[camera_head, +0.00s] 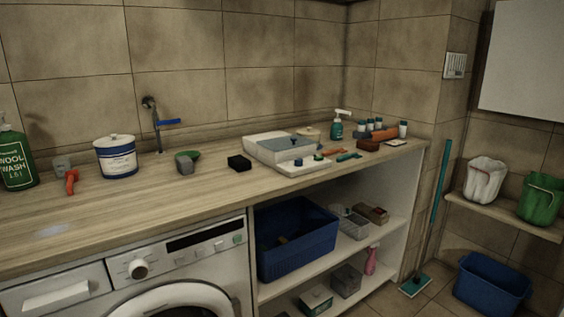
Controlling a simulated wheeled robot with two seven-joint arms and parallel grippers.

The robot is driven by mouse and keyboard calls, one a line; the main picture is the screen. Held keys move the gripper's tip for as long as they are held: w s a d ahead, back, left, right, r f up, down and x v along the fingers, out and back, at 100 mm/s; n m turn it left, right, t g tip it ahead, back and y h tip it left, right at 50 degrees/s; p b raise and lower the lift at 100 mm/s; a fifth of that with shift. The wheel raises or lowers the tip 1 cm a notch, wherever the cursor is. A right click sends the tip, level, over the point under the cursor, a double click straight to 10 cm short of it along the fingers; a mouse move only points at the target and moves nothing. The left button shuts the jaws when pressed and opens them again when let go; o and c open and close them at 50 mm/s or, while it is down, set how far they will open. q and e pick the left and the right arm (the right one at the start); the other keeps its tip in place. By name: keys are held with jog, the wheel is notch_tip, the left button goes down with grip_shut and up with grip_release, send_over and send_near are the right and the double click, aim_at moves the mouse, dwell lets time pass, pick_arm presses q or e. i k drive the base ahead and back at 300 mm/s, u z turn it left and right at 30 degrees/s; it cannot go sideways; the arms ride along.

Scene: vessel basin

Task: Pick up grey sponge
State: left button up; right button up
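A small grey block (185,163), which looks like the grey sponge, sits on the wooden counter (130,207), left of the middle. It is close to a green rounded item (193,154), partly behind it; I cannot tell whether they touch. Another small grey item (61,164) stands farther left, behind a red-orange tool (72,181); its kind is unclear. A black block (239,163) lies to the right of the grey block. Neither of my grippers shows in this view.
A white-and-blue tub (115,157), a green wool wash bottle (17,160) and a tap (152,120) stand left. A grey-white tray box (283,149) sits right of the black block. A washing machine (139,269) is below. The counter's front strip is mostly clear.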

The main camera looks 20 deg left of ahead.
aim_at(184, 164)
jog(key=z, duration=0.55)
jog(key=i, duration=2.35)
jog(key=u, duration=2.9)
